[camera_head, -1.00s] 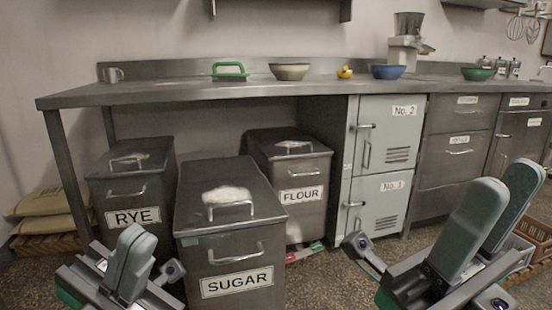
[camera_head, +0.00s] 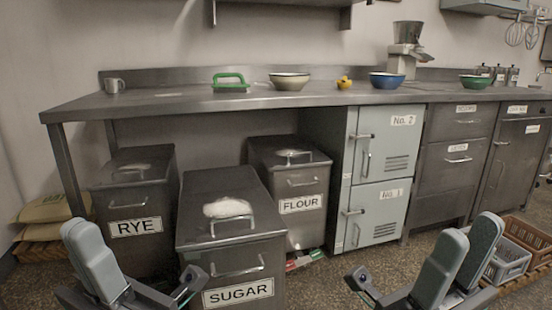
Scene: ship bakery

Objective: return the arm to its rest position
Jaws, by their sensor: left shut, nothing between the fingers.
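My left gripper (camera_head: 92,250) is at the lower left, in front of the RYE bin. Its grey fingers are together with nothing between them. My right gripper (camera_head: 463,252) is at the lower right, in front of the drawer cabinets. Its two fingers stand apart and it looks empty. Both grippers are below the worktop's height in the picture, and neither visibly touches anything. The lower parts of both arms are cut off by the bottom edge.
Below stand the RYE bin (camera_head: 130,200), SUGAR bin (camera_head: 225,245) and FLOUR bin (camera_head: 298,180). Crates (camera_head: 508,262) lie right. Some floor shows between the grippers.

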